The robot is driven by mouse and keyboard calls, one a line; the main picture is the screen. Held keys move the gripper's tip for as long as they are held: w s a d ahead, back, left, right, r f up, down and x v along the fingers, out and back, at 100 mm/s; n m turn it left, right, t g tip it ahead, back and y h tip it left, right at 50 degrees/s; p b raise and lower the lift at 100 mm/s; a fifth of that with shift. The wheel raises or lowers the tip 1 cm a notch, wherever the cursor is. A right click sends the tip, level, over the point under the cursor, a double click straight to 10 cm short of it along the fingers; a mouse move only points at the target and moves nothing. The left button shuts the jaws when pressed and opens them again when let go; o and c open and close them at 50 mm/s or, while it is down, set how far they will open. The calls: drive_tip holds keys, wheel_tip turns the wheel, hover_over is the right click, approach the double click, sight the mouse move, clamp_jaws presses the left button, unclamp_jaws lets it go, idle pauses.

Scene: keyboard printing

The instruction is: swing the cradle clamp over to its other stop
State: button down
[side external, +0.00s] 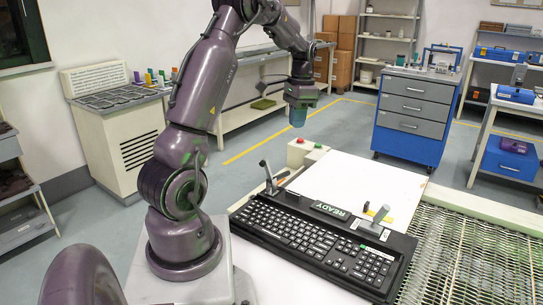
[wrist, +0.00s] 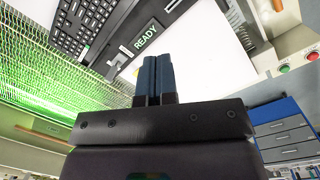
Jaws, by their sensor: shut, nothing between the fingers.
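The black keyboard (side external: 310,236) sits in a dark cradle (side external: 400,243) with a READY label on its back edge; both also show at the top of the wrist view. A lever clamp (side external: 268,174) stands tilted at the cradle's back left corner. I cannot tell which one the task means. My gripper (side external: 298,118) hangs in the air beyond the cradle, pointing down, apart from both levers. In the wrist view its blue fingers (wrist: 153,75) are together with nothing between them.
A white board (side external: 360,185) lies behind the cradle. Red and green buttons (side external: 308,143) sit on a box at the back left. A wire mesh conveyor (side external: 470,260) runs along the right. A blue drawer cabinet (side external: 412,115) stands further back. The air around my gripper is clear.

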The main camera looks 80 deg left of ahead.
sight(269, 168)
drive_tip(key=s+a+f+m+h, duration=0.1)
drive_tip(key=s+a+f+m, duration=0.1)
drive_tip(key=a+m, duration=0.85)
drive_tip(key=shift+m+g, duration=0.25)
drive_tip(key=shift+g, duration=0.15)
drive_tip(key=shift+s+d+f, duration=0.65)
drive_tip(key=shift+d+f, duration=0.1)
drive_tip(key=shift+f, duration=1.1)
drive_tip(key=shift+s+d+f, duration=0.7)
drive_tip(key=shift+d+f, duration=0.1)
drive_tip(key=shift+f, duration=1.05)
drive_tip(key=shift+s+d+f, duration=0.65)
drive_tip(key=shift+d+f, duration=0.1)
drive_tip(key=shift+f, duration=1.1)
